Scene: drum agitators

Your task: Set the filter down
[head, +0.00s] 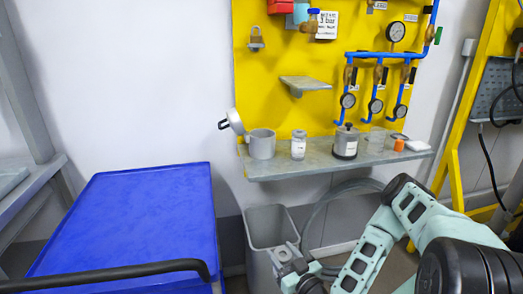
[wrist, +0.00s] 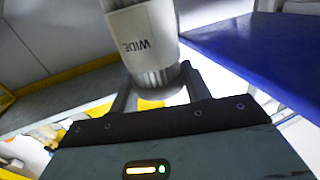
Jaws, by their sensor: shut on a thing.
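The filter (wrist: 146,38) is a pale grey cylinder with a label reading WIDE and a ribbed grey end. In the wrist view it stands between the fingers of my gripper (wrist: 160,82), which is shut on it. Its far end is cut off by the top of the picture. In the head view my gripper (head: 286,256) is low, in front of the grey bin, beside the blue cart's right edge. The filter cannot be made out clearly there.
A blue-topped cart (head: 140,225) with a black handle (head: 110,274) stands at left, its top bare. A grey bin (head: 268,226) stands below a wall shelf (head: 330,163). The shelf holds a grey cup (head: 262,144), a labelled white jar (head: 298,146), a dark-banded canister (head: 346,143) and smaller items.

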